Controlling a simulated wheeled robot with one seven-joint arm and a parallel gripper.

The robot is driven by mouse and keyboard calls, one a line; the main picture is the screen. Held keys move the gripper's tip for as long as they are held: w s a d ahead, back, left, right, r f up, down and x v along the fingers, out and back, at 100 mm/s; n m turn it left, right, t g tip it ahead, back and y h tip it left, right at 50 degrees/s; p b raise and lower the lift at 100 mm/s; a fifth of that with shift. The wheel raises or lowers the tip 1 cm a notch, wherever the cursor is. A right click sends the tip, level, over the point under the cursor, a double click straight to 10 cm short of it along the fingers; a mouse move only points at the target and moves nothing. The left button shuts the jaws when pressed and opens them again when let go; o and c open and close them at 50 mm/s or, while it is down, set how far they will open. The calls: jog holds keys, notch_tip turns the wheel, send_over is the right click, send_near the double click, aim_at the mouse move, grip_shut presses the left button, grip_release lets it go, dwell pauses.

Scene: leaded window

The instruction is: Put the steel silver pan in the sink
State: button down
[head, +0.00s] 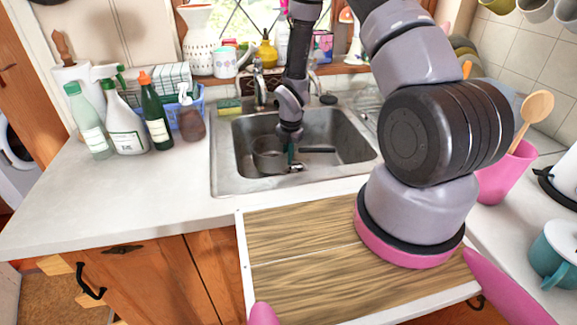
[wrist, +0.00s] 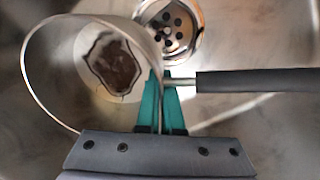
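The steel silver pan (head: 266,157) is inside the sink basin, upright, with its dark handle (head: 318,149) pointing right. My gripper (head: 292,163) reaches down into the sink (head: 226,182) at the handle side of the pan. In the wrist view, the teal fingers (wrist: 162,100) are close together, one on each side of the pan's rim (wrist: 27,75), beside the handle joint. The dark handle (wrist: 255,80) runs right. The drain (wrist: 178,25) shows just beyond the pan. Whether the pan's base touches the sink floor cannot be told.
Several bottles (head: 125,125) and a blue basket (head: 190,103) stand left of the sink. The faucet (head: 259,85) and a sponge (head: 229,106) are behind it. A pink utensil cup (head: 505,175) and a teal mug (head: 555,255) stand right. The left front counter is clear.

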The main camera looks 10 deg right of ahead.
jog(key=shift+f, duration=1.7)
jog(key=shift+f, duration=0.15)
jog(key=c, duration=1.1)
grip_release()
jog(key=s+d+r+m+t, duration=0.25)
jog(key=r+m, duration=0.55)
jog(key=r, duration=1.2)
jog(key=s+d+r+m+t, duration=0.1)
jog(key=s+d+r+m, duration=0.4)
jog(key=r, duration=1.4)
jog(key=s+r+m+t, duration=0.1)
jog(key=s+r+m, duration=0.4)
jog(key=m, duration=0.1)
jog(key=s+a+r+m+t+y, duration=0.1)
jog(key=s+r+m, duration=0.4)
jog(key=m, duration=0.1)
jog(key=s+r+m+t, duration=0.1)
jog(key=s+r+m, duration=0.4)
jog(key=m, duration=0.1)
jog(key=shift+a+m, duration=0.3)
jog(key=shift+a, duration=0.1)
